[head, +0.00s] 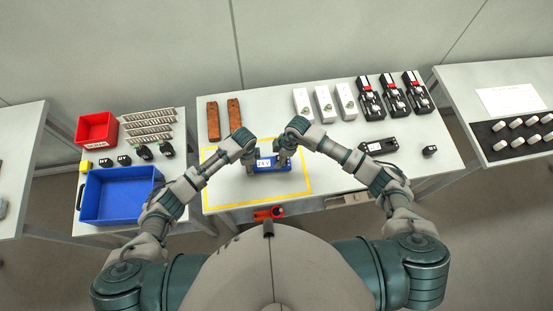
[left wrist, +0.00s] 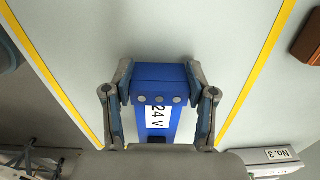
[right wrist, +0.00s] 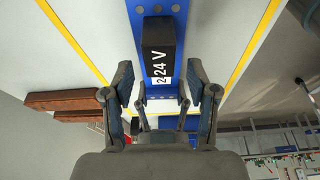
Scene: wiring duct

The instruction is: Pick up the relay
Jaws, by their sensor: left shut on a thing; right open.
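The relay, a black block with a white 24 V label, shows in the right wrist view (right wrist: 160,45). It sits on a long blue base (right wrist: 146,12) inside the yellow outline on the table. The base also shows in the head view (head: 295,163). My left gripper (left wrist: 160,78) is shut on the left end of the blue base, one finger on each side. My right gripper (right wrist: 160,72) is open, its fingers apart on either side of the relay and base. In the head view my right gripper (head: 283,158) partly hides the relay.
A blue bin (head: 113,196) and a red bin (head: 97,130) stand on the left table. Two brown blocks (head: 213,121), several white boxes (head: 325,104) and black devices (head: 393,93) stand along the back. A black part (head: 378,146) lies to the right. The area behind the base is clear.

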